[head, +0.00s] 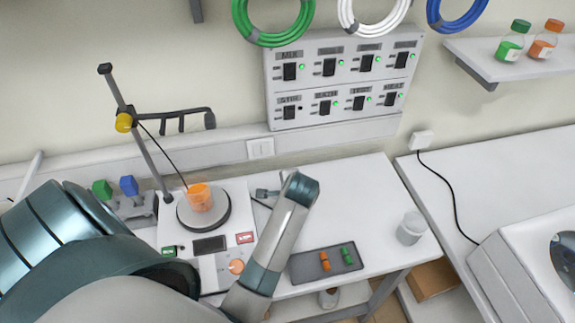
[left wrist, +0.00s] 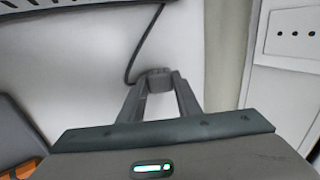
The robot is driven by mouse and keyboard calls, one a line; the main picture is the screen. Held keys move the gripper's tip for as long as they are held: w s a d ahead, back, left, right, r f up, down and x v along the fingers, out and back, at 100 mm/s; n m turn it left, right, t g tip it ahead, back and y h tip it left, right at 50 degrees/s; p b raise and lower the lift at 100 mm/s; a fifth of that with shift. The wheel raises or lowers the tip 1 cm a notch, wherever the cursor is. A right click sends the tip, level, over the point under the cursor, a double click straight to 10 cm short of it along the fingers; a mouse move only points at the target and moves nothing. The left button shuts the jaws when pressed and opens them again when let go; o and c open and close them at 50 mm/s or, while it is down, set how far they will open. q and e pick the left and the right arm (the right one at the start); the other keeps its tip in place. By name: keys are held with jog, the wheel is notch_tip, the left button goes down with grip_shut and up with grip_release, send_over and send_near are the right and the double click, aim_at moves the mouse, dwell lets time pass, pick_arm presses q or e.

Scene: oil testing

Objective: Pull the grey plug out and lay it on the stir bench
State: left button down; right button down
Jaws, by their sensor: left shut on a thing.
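The grey plug (left wrist: 158,77) is between the fingertips of my left gripper (left wrist: 158,88) in the left wrist view, with a black cable running from it. My left gripper (head: 266,193) is shut on it, over the white stir bench (head: 356,210) just right of the stirrer (head: 208,244) in the head view. The plug is clear of the socket plate (left wrist: 290,38), which shows three dark holes. I cannot tell whether the plug touches the bench. My right gripper is not in view.
An orange beaker (head: 199,197) stands on the stirrer's round plate. A dark tray (head: 300,268) with orange and green pieces lies near the front of the bench. The bench between tray and wall is mostly clear.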

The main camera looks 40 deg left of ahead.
pick_arm(q)
jog(key=c, duration=1.2)
grip_release()
jog(key=shift+s+f, duration=0.1)
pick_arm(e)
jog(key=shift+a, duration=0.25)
pick_arm(q)
jog(key=shift+s+d+f, duration=0.1)
jog(key=shift+f, duration=0.05)
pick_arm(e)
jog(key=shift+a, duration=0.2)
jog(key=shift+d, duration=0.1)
pick_arm(q)
jog(key=shift+d+r, duration=0.15)
jog(key=shift+r, duration=0.1)
jog(key=shift+a+r+v, duration=0.1)
jog(key=shift+a+v, duration=0.05)
jog(key=shift+v, duration=4.15)
jog(key=shift+a+r+v, duration=0.1)
jog(key=shift+a+v, duration=0.05)
jog(key=shift+v, duration=4.15)
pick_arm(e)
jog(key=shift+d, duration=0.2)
